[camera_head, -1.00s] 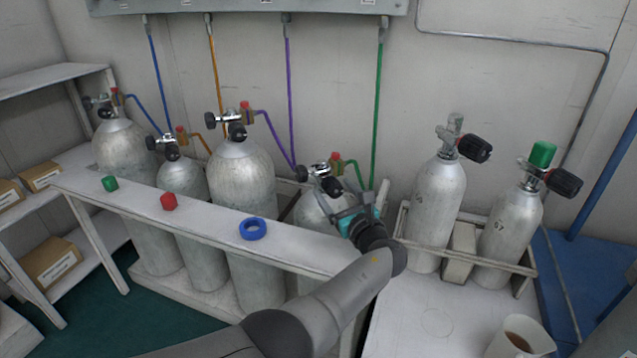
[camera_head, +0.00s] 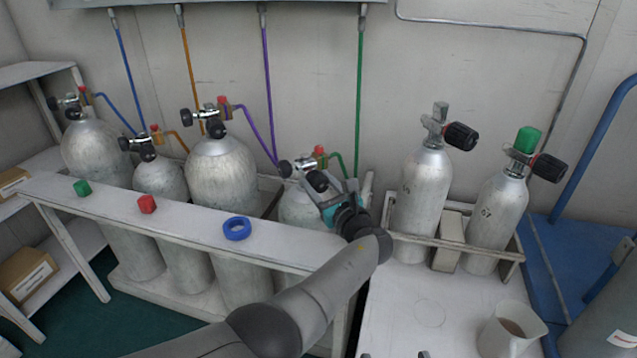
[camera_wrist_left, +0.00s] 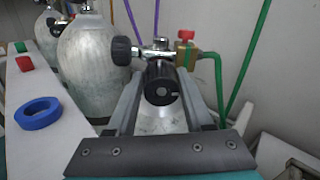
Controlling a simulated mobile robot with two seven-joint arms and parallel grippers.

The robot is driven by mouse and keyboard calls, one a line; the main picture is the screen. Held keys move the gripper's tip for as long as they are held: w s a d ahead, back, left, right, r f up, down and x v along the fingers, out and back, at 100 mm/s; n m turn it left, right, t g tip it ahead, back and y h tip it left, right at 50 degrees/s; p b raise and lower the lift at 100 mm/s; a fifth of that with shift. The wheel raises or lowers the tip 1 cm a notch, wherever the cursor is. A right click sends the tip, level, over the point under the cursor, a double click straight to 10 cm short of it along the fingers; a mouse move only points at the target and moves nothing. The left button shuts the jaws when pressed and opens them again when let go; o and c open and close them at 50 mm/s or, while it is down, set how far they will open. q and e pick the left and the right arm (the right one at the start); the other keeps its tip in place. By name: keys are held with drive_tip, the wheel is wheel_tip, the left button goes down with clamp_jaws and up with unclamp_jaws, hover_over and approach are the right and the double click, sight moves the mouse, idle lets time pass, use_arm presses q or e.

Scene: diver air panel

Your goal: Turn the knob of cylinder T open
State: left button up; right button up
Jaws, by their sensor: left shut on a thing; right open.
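A grey cylinder (camera_head: 298,208) under the green hose stands at the right end of the rack, its body partly hidden by the rack board and my arm. Its valve carries a black front knob (camera_wrist_left: 159,84), a black side knob (camera_head: 285,168) and a red-capped hose connector (camera_wrist_left: 186,36). My left gripper (camera_head: 329,188) reaches it from the front. In the left wrist view its two fingers (camera_wrist_left: 160,90) are shut on the front knob, one on each side. I cannot read a letter on this cylinder. My right gripper (camera_head: 394,355) shows only as two separated fingertips at the bottom edge.
Several other cylinders (camera_head: 222,172) with hoses stand to the left. A blue ring (camera_head: 237,228), a red cap (camera_head: 147,204) and a green cap (camera_head: 82,187) lie on the rack board. Two cylinders stand in a crate (camera_head: 508,263) at right, near a jug (camera_head: 508,330).

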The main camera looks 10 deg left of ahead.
use_arm(q)
clamp_jaws()
drive_tip(key=n, duration=0.3)
drive_tip(key=shift+n, duration=1.9)
drive_tip(key=o, duration=0.7)
unclamp_jaws()
drive_tip(key=shift+o, duration=0.2)
